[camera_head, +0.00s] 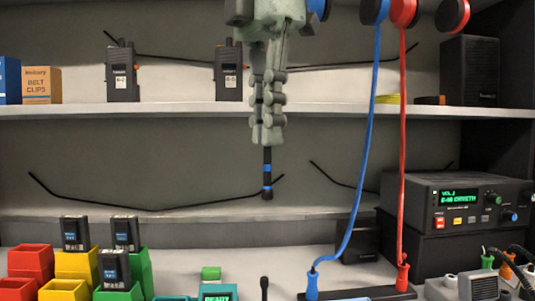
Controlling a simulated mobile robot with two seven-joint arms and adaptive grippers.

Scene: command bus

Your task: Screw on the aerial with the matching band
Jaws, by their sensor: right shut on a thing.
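My right gripper (267,135) hangs down from the top centre and is shut on a slim black aerial (267,170). The aerial points straight down and has a blue band near its lower end; its upper part is hidden between the fingers. It hangs in the air, apart from the counter. Two black handheld radios, the left one (122,75) and the right one (228,76), stand on the upper shelf. A thin black upright piece (264,287) shows at the bottom edge, below the aerial; what it belongs to is cut off. My left gripper is not in view.
A blue cord (369,130) and a red cord (402,150) hang right of my gripper. Coloured bins (71,264) with batteries stand at lower left. A teal unit reading READY (218,291) is at the bottom. A base radio (455,205) stands at right.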

